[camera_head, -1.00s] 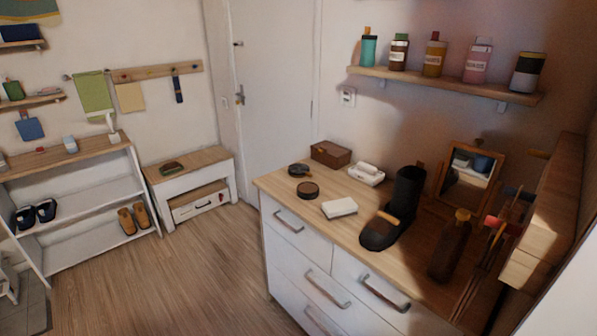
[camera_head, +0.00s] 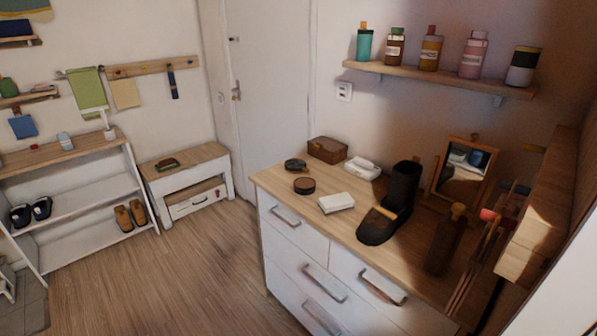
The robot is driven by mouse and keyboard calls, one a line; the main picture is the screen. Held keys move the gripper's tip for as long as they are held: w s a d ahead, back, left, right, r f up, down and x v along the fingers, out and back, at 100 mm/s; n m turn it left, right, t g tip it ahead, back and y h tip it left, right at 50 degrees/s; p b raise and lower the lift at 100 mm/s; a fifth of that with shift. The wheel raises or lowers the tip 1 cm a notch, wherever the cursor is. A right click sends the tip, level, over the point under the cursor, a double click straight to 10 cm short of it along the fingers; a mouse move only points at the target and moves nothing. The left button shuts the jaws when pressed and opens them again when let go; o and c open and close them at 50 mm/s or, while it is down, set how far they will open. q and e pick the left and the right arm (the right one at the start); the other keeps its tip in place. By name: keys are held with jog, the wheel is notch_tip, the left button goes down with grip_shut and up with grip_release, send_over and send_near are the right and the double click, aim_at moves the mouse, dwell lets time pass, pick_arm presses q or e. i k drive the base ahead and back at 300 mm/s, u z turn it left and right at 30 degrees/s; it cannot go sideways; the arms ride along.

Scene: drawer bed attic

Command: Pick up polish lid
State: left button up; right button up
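Two small round dark items sit at the left end of the dresser top. One is a black round tin or lid (camera_head: 295,165) near the brown box. The other is a brown-topped round tin or lid (camera_head: 304,186) just in front of it. I cannot tell which of them is the polish lid. They stand apart from each other. Neither of my grippers shows in the head view.
The dresser top (camera_head: 273,180) also holds a brown box (camera_head: 327,150), a white brush or soap dish (camera_head: 362,168), a folded white cloth (camera_head: 336,203), a black boot (camera_head: 404,190), a dark bottle (camera_head: 445,240) and a mirror (camera_head: 465,165). Floor is clear left of the dresser.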

aim_at(292, 165)
jog(key=u, duration=0.55)
jog(key=i, duration=1.05)
jog(key=u, duration=0.4)
